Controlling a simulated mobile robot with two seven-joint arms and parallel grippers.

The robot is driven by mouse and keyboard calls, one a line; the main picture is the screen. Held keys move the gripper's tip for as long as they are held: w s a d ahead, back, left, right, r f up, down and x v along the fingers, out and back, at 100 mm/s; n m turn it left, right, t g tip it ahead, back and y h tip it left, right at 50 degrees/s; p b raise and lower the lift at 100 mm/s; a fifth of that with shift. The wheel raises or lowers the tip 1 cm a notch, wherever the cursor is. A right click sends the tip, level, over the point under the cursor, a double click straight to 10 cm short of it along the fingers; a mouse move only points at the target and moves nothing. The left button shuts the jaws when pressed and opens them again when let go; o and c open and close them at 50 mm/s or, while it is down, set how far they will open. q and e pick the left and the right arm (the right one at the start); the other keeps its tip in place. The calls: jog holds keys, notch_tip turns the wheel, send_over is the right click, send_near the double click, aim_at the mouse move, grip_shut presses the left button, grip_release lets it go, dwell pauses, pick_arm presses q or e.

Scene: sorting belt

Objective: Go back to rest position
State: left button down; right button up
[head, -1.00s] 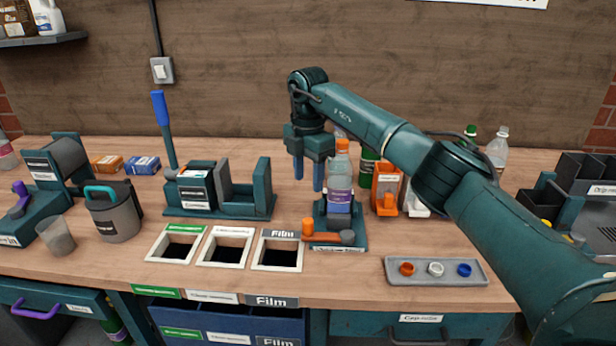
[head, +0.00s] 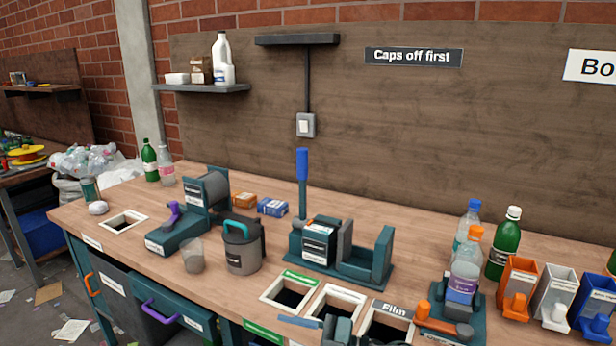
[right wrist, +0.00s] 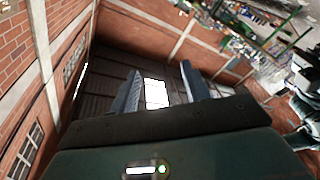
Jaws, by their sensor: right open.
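In the right wrist view my right gripper (right wrist: 160,72) is open and empty. Its two blue fingers stand apart and point toward the dark ceiling and a bright light panel, with no object between them. In the head view a small teal and blue piece of one of my arms (head: 338,328) shows at the bottom edge, in front of the white-framed openings; I cannot tell which arm it is. My left gripper is not clearly seen. A bottle with an orange cap and purple label (head: 463,282) stands upright in a teal holder at the right.
The wooden bench (head: 130,195) holds a teal press (head: 190,225), a grey jug (head: 242,248), a clear cup (head: 193,256) and a teal fixture (head: 318,245). A green bottle (head: 505,245) and several small bins stand at the right. A shelf (head: 200,88) hangs on the wall.

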jog(key=s+d+f+m+t+h+p, duration=0.1)
jog(key=s+d+f+m+t+h, duration=0.2)
jog(key=s+d+f+m+h, duration=0.4)
jog(key=s+d+f+m+t+h+p, duration=0.1)
jog(key=s+d+f+m+t+h, duration=0.2)
jog(key=s+d+f+m+h, duration=0.4)
jog(key=s+d+m+h, duration=0.1)
jog(key=s+d+m, duration=0.2)
jog(key=m, duration=0.3)
jog(key=shift+s+d+f+p, duration=0.25)
jog(key=shift+s+f+p, duration=0.1)
jog(key=shift+s, duration=0.5)
